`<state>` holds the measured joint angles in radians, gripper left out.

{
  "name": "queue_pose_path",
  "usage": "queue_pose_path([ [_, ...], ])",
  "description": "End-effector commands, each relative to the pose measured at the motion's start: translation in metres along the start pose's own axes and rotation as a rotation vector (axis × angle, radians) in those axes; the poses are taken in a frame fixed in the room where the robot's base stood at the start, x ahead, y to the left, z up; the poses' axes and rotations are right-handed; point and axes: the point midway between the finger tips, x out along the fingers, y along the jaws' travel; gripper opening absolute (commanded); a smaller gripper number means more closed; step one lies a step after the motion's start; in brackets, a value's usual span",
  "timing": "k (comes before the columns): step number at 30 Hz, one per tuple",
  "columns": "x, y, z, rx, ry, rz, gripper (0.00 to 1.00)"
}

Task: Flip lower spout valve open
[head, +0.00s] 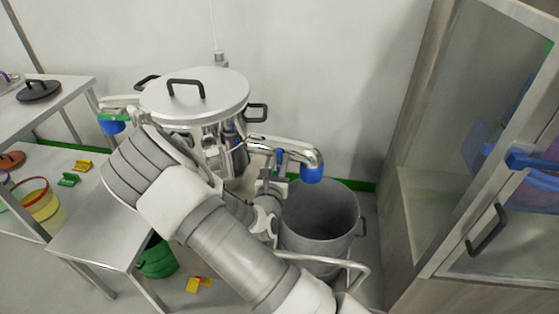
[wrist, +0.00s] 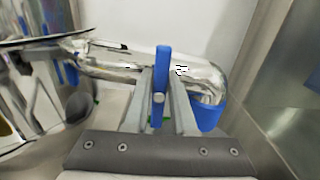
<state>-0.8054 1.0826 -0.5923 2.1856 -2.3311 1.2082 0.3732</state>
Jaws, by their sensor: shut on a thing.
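The lower spout (head: 290,145) is a shiny steel pipe that runs right from the steel vessel (head: 205,100) and bends down to a blue end (head: 312,173). Its blue valve handle (head: 279,158) is partly hidden by my gripper (head: 273,176) in the head view. In the wrist view the blue handle (wrist: 162,62) stands upright between the two fingers of my gripper (wrist: 162,85), which is shut on it. The spout (wrist: 205,77) passes behind the fingers there, with its blue end (wrist: 208,115) at the right.
A grey bin (head: 318,225) stands below the spout's end. A glass-doored cabinet (head: 470,150) stands at the right. A steel table (head: 90,220) with yellow and green pieces is at the left. A green bucket (head: 157,262) is on the floor.

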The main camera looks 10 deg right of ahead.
Motion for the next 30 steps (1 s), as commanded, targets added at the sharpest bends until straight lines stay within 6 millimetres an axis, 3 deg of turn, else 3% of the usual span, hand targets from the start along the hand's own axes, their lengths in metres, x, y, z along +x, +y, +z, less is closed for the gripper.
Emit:
queue_pose_path([
  [11, -0.0007, 0.0014, 0.0037, -0.151, 0.003, 0.0, 0.0],
  [30, -0.0009, 0.0076, 0.0001, -0.745, 0.002, 0.002, 0.0],
])
